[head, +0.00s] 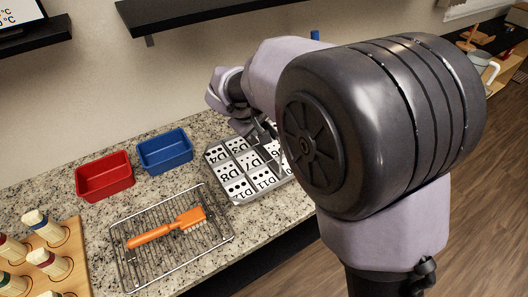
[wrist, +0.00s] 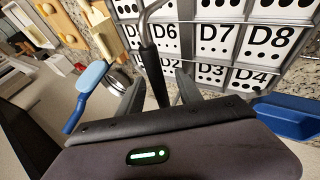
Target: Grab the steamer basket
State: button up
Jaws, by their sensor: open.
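I cannot pick out a steamer basket for certain in either view. My gripper (wrist: 160,92) is open in the wrist view, its two dark fingers apart. A dark handle with a bent metal rod (wrist: 149,62) shows between the fingers; I cannot tell whether they touch it or what it belongs to. In the head view my gripper (head: 264,134) is over the sectioned tray (head: 238,200), partly hidden by my arm. A round metal thing (wrist: 118,82) shows left of the fingers in the wrist view, partly hidden.
The tray has labelled cells. Red bin (head: 104,177) and blue bin (head: 165,151) stand left of it. An orange brush (head: 168,228) lies on a wire rack (head: 125,262). A wooden peg board (head: 78,262) stands at lower left. A blue-headed brush (wrist: 92,76) shows in the wrist view.

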jog(key=shift+r, duration=0.1)
grip_shut()
dwell(1.3)
